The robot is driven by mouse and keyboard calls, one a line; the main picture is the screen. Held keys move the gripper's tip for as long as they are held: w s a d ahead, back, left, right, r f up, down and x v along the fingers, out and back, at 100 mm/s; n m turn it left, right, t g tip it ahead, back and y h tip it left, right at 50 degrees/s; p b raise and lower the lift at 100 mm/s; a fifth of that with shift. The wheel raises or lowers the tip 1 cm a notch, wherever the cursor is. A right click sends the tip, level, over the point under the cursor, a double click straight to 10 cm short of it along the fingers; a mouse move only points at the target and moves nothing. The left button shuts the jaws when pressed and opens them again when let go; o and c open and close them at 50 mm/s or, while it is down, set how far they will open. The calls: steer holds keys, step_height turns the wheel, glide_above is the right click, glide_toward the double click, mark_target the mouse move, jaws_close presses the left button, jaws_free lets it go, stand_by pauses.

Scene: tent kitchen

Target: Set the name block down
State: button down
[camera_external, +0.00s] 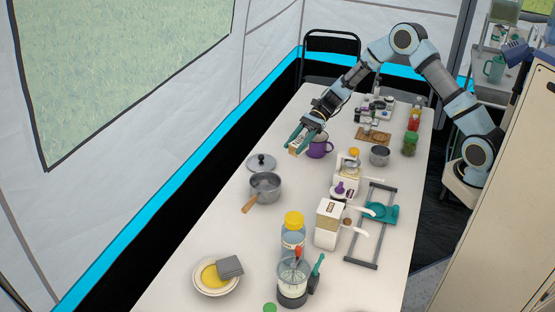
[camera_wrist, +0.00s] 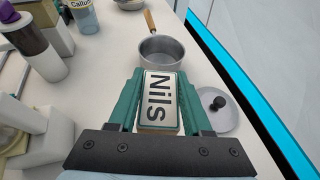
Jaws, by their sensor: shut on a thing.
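The name block (camera_wrist: 158,98) is a light block with "Nils" in dark letters on its face. My gripper (camera_wrist: 159,100) is shut on it, with one green finger on each side. In the external view my gripper (camera_external: 301,142) and the block (camera_external: 296,151) are over the table's left half, close to a purple mug (camera_external: 319,147). The block seems to be held above the white table (camera_external: 222,185); its exact height is hard to tell.
A steel pot (camera_external: 265,186) with a wooden handle and a loose lid (camera_external: 261,163) are near the left edge. Bare table lies between the pot and the carton.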

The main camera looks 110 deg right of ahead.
steer(key=s+d+m+t+h+b, duration=0.1)
steer(key=s+d+m+h+b, duration=0.15)
steer(key=d, duration=0.95)
steer(key=s+d+m+t+h+b, duration=0.1)
steer(key=s+d+m+h+b, duration=0.2)
steer(key=d, duration=1)
steer(key=f, duration=0.2)
steer(key=w+f, duration=0.1)
steer(key=f, duration=0.1)
steer(key=shift+d+f+b, duration=0.1)
steer(key=shift+b, duration=0.2)
steer(key=shift+f+p, duration=0.3)
steer(key=shift+f, duration=1.95)
steer(key=shift+f, duration=0.1)
steer(key=shift+c, duration=1.7)
jaws_free()
